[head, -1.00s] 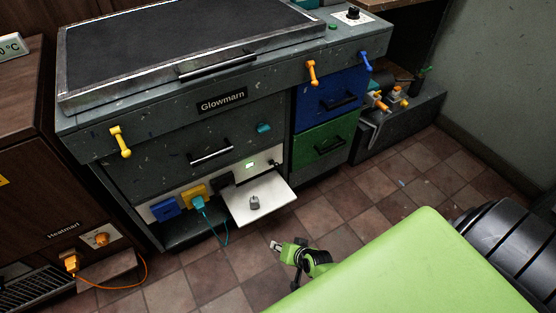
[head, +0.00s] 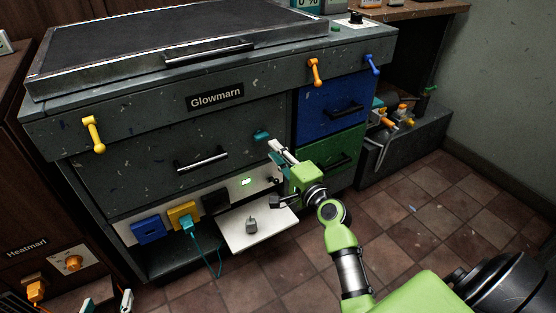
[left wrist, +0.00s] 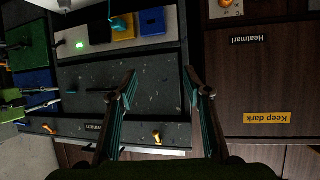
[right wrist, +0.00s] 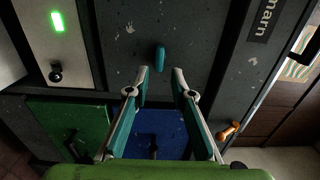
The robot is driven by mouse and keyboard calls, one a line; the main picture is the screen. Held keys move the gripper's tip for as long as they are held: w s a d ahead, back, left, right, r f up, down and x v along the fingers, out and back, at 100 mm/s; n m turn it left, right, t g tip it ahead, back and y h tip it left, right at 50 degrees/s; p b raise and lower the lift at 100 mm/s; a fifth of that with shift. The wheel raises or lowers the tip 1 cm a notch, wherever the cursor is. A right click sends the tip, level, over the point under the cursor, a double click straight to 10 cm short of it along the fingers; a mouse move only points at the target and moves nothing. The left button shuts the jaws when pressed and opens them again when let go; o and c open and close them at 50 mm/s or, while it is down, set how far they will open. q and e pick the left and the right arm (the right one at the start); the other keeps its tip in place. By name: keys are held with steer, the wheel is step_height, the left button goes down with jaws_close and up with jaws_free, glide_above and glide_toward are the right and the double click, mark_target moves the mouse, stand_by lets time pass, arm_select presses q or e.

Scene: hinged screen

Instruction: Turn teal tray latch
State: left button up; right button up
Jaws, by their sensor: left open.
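In the right wrist view the latch (right wrist: 159,58) stands upright in the picture, just beyond and between my fingertips, with no clear contact. My right gripper (head: 279,149) is open and empty, reaching toward the latch from the lower right; its fingers also show in the right wrist view (right wrist: 162,72). My left gripper (head: 107,302) is open and empty at the bottom left of the head view; its fingers (left wrist: 160,76) show spread in the left wrist view.
A white pull-out shelf (head: 270,235) holding a small grey object (head: 251,225) juts out below. Blue (head: 330,95) and green (head: 335,145) drawers stand right. A teal cable (head: 212,255) hangs from the sockets. Yellow (head: 93,134) and orange (head: 315,72) levers protrude above.

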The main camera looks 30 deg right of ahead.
mark_target(263, 139)
steer(key=w+b, duration=0.1)
steer(key=w, duration=0.6)
steer(key=shift+w, duration=0.1)
jaws_close()
arm_select(q)
steer(key=r+t, duration=0.1)
steer(key=w+d+r+t, duration=0.1)
steer(key=r, duration=0.1)
steer(key=w+r+h, duration=0.1)
steer(key=r, duration=0.1)
steer(key=shift+w+d+t, duration=0.15)
steer(key=shift+w+t, duration=0.05)
steer(key=shift+t, duration=0.2)
